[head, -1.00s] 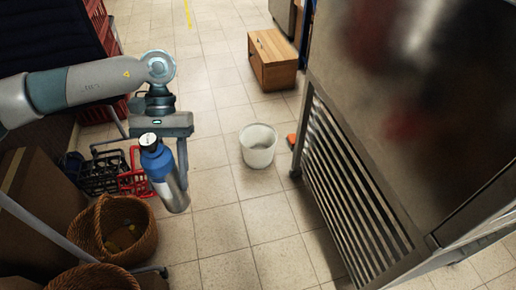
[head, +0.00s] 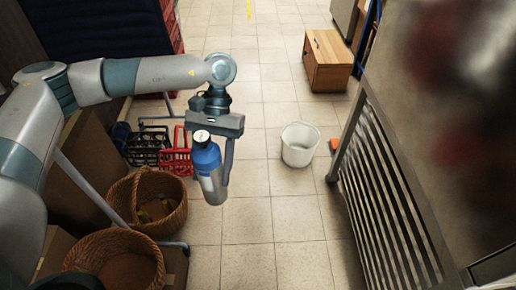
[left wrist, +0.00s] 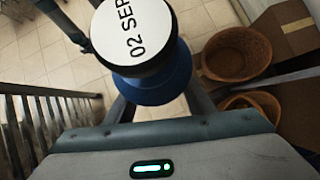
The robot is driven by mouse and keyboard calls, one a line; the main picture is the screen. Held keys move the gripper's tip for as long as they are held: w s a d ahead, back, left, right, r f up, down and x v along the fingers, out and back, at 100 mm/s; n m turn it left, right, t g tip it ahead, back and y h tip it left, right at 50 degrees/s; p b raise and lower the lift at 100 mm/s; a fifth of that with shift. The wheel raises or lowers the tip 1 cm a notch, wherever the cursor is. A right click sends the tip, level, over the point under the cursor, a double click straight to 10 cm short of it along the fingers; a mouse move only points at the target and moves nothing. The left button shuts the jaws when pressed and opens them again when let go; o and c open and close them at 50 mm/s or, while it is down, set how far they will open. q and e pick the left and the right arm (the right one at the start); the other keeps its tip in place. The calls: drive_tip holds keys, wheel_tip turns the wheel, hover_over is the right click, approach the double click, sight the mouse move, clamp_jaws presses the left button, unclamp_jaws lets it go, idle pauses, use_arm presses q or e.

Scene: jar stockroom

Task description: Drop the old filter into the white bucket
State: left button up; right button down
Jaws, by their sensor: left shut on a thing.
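The old filter (head: 208,170) is a blue and silver cylinder with a white top cap. In the left wrist view its cap (left wrist: 131,32) reads "02 SEP". My left gripper (head: 212,160) is shut on the filter and holds it upright above the floor. The white bucket (head: 299,146) stands on the tiles to the right of the filter, apart from it. Its inside looks empty, though its bottom is partly hidden. My right gripper is not in view.
Wicker baskets (head: 146,203) stand at the lower left beside black and red shopping baskets (head: 177,155). A wooden cabinet (head: 328,62) stands behind the bucket. A metal unit with a slatted grille (head: 390,200) fills the right side. An orange object (head: 334,145) lies beside the bucket. The middle floor is clear.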

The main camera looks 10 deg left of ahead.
sight(214, 199)
use_arm(q)
drive_tip(key=s+f, duration=0.1)
drive_tip(key=f, duration=0.5)
drive_tip(key=s+f, duration=0.1)
drive_tip(key=f, duration=0.2)
drive_tip(key=shift+s, duration=0.35)
drive_tip(key=shift+d, duration=0.1)
